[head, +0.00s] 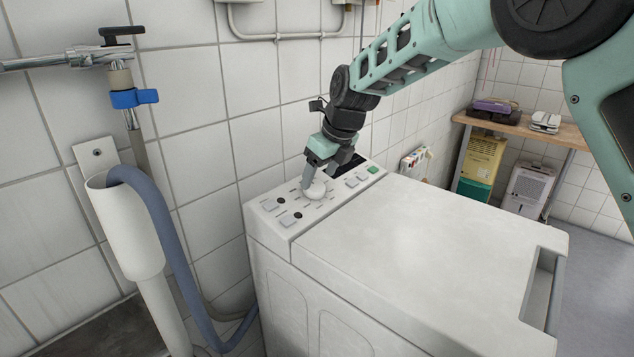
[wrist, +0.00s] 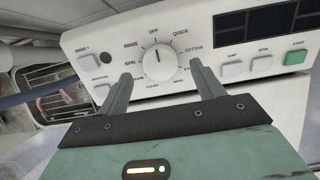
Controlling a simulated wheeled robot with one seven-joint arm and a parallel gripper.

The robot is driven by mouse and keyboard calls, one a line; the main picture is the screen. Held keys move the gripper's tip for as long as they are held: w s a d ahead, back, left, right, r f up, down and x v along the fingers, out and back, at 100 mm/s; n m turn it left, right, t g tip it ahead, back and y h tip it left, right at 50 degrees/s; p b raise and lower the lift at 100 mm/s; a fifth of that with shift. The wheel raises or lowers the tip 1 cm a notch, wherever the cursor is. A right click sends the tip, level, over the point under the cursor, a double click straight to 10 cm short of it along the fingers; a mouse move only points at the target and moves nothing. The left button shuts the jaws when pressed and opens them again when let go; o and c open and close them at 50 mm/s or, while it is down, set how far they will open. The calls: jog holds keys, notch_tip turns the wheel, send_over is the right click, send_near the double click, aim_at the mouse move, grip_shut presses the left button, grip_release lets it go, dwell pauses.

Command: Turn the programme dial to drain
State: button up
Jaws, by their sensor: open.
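The programme dial (wrist: 159,63) is a round white knob on the washer's control panel, and it also shows in the head view (head: 316,190). Its dark pointer line points up, close to OFF. Labels around it include RINSE, SPIN, QUICK, COTTON and CLEAN. I cannot read a drain label; the lower-left labels are partly hidden by a finger. My gripper (wrist: 161,76) is open, one finger to the left and one to the right of the dial in the wrist view, with gaps to it. In the head view my gripper (head: 314,175) is right at the dial.
The panel carries push buttons (wrist: 231,69), a green START button (wrist: 295,57) and a dark display (wrist: 268,22). The washer's white lid (head: 430,240) is bare. A grey drain hose (head: 165,230) and standpipe (head: 128,235) stand at left. A wooden bench (head: 560,130) is at back right.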

aim_at(315, 185)
jog(key=shift+x, duration=1.55)
jog(key=c, duration=1)
jog(key=shift+o, duration=0.2)
